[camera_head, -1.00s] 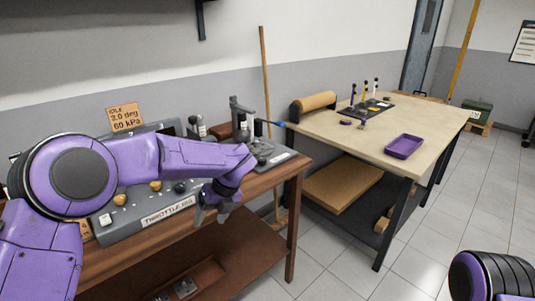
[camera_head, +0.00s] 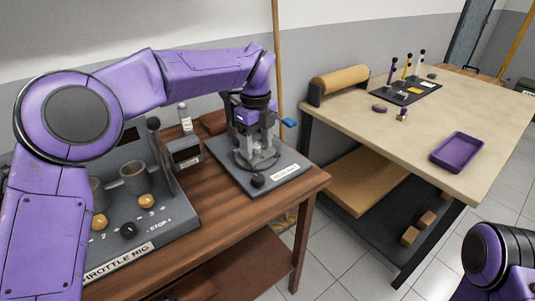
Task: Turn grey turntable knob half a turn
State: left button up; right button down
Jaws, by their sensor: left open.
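A small grey test stand (camera_head: 222,152) sits at the right end of the wooden bench, with a white label on its front edge. A round grey turntable (camera_head: 268,163) is on the stand, and a dark round knob (camera_head: 257,181) is on the base in front of it. My left gripper (camera_head: 256,150) points down over the turntable, with its fingers open and partly overlapping the stand's post. I cannot tell whether the fingers touch anything. Any grey knob between the fingers is hidden or too small to tell. My right gripper is out of view.
The throttle rig (camera_head: 180,222), with yellow and black knobs and grey cylinders, stands left of the stand. A small grey gauge box (camera_head: 185,155) is between them. A pale table (camera_head: 400,140) with a purple tray (camera_head: 458,152) is at the right, across a gap.

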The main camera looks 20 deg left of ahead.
aim_at(259, 175)
pick_arm(q)
jog(key=shift+w+d+f, duration=0.1)
jog(key=shift+w+f, duration=0.2)
jog(key=shift+f, duration=0.35)
jog(key=shift+w+f, duration=0.3)
jog(key=shift+f, duration=0.3)
jog(key=s+f+p, duration=0.1)
jog(key=s+f, duration=0.2)
jog(key=shift+s+f, duration=0.1)
jog(key=shift+f, duration=0.3)
jog(key=w+f, duration=0.1)
jog(key=f, duration=0.1)
jog(key=w+f, duration=0.1)
jog(key=f, duration=0.1)
jog(key=shift+w, duration=0.15)
jog(key=shift+s+r, duration=0.15)
jog(key=shift+s, duration=0.05)
jog(key=shift+s+r, duration=0.15)
jog(key=shift+s, duration=0.1)
jog(key=shift+c, duration=1.2)
jog(key=c, duration=0.8)
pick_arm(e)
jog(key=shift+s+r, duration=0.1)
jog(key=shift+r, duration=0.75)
